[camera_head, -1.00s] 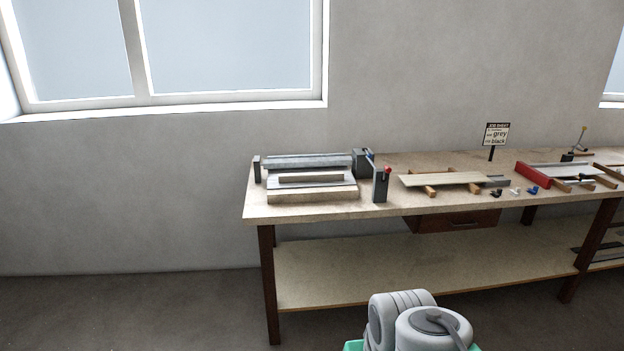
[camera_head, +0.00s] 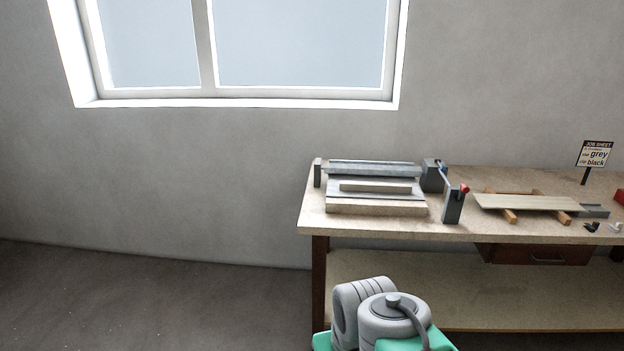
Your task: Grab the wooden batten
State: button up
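A pale wooden strip (camera_head: 376,187), which looks like the batten, lies lengthwise on the fixture at the bench's left end. A thicker pale wooden block (camera_head: 376,207) lies along the fixture's front. Grey metal rails (camera_head: 372,168) run behind the strip. I cannot tell for sure which wooden piece is the batten, as a flat pale slat (camera_head: 528,202) also rests across two wooden supports further right.
The workbench (camera_head: 400,230) has a lower shelf (camera_head: 480,300) and a drawer (camera_head: 535,254). A dark upright post with a red knob (camera_head: 453,205) stands right of the fixture. A job sheet sign (camera_head: 595,154) stands at the back right. The floor (camera_head: 140,300) left of the bench is clear.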

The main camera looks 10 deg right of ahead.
aim_at(343, 185)
jog(key=u, duration=0.65)
jog(key=i, duration=2.7)
jog(key=z, duration=0.5)
